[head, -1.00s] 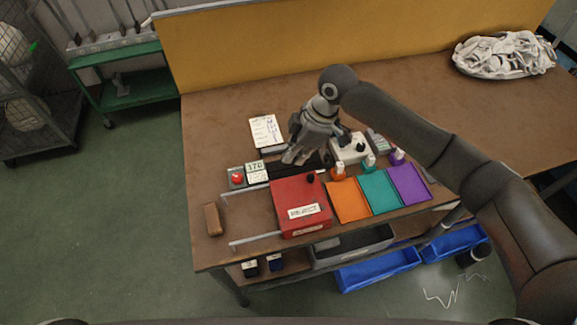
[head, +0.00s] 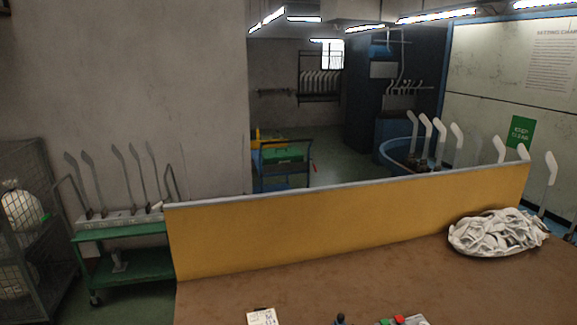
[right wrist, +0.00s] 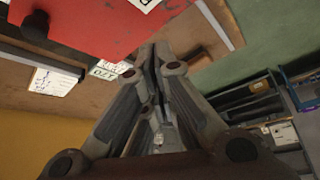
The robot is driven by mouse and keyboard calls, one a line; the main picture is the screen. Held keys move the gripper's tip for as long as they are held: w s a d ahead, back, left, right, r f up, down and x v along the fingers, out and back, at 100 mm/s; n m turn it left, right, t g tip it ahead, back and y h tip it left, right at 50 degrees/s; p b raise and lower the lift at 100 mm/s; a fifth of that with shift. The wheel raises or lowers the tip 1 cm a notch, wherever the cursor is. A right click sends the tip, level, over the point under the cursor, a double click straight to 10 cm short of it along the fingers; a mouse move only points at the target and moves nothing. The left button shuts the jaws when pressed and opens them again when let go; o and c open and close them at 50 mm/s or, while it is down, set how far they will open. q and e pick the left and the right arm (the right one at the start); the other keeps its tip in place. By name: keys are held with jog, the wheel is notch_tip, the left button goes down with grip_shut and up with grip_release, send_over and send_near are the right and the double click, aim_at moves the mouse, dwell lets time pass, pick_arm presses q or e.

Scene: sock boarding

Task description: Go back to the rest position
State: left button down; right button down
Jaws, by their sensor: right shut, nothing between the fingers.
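My right gripper (right wrist: 152,58) shows only in the right wrist view. Its fingers are together with nothing between them. The red box (right wrist: 110,28) with a dark knob is beyond the fingertips at the upper left of that view, apart from them as far as I can tell. Neither arm shows in the head view, which takes in the far part of the brown worktable (head: 330,285). My left gripper is in neither view.
A yellow panel (head: 350,222) stands along the table's back edge. A pile of white socks (head: 497,233) lies at the right, and a white card (head: 262,317) at the near edge. A green cart (head: 125,265) and wire cage (head: 40,200) stand left. Shelving (right wrist: 250,92) shows in the wrist view.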

jog(key=s+d+f+m+t+h, duration=0.1)
jog(key=s+d+f+m+h, duration=0.15)
jog(key=s+d+m, duration=0.5)
jog(key=s+d+f+m+t+h, duration=0.1)
jog(key=s+d+f+m+h, duration=0.3)
jog(key=s+d, duration=0.7)
notch_tip(320, 180, down, 27)
jog(key=d+g+y+b, duration=0.1)
jog(key=d+b, duration=0.1)
jog(key=d, duration=0.1)
jog(key=s+d+f+g, duration=0.1)
jog(key=s+d+f, duration=0.1)
jog(key=s+f, duration=1.3)
jog(key=shift+s+d+f+m+b, duration=0.2)
jog(key=shift+s+f+m+b, duration=0.2)
jog(key=shift+s, duration=0.15)
